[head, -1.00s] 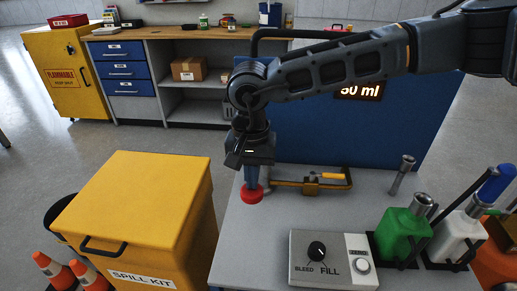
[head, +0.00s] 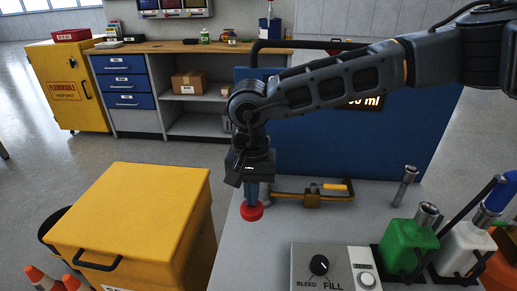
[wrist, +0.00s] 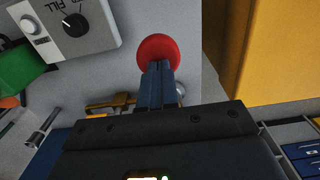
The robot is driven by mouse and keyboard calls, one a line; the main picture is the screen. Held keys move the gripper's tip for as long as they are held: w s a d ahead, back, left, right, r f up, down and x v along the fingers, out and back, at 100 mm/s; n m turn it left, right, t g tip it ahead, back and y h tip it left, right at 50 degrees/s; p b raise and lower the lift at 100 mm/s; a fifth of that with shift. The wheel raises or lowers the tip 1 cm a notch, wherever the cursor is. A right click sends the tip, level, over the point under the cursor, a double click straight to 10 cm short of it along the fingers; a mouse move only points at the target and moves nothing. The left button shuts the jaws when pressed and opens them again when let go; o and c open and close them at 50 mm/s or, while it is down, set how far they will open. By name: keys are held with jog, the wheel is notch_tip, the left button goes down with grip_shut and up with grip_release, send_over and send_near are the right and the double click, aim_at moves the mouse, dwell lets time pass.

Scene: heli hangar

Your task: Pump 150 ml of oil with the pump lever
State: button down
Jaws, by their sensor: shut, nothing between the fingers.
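The pump lever's round red knob (head: 251,211) is low at the table's left edge in the head view. It also shows in the wrist view (wrist: 158,49). My gripper (head: 251,203) points down at the knob with its blue fingers together. The fingertips overlap the knob's edge in the wrist view (wrist: 157,64); I cannot tell whether they touch. The lever's rod is mostly hidden behind my gripper. The display (head: 368,103) on the blue panel is partly covered by my arm; only a final "0 ml" reads clearly.
A grey box with a black BLEED/FILL dial (head: 319,265) and a button (head: 366,280) is at the front. Green (head: 404,250) and white bottles stand right. A yellow spill bin (head: 130,220) stands left.

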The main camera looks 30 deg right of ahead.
notch_tip(320, 180, up, 10)
jog(key=p, duration=0.4)
jog(key=shift+p, duration=0.3)
jog(key=shift+f, duration=0.15)
notch_tip(320, 180, down, 13)
jog(key=b, duration=1)
notch_tip(320, 180, up, 13)
jog(key=p, duration=0.7)
dwell(0.8)
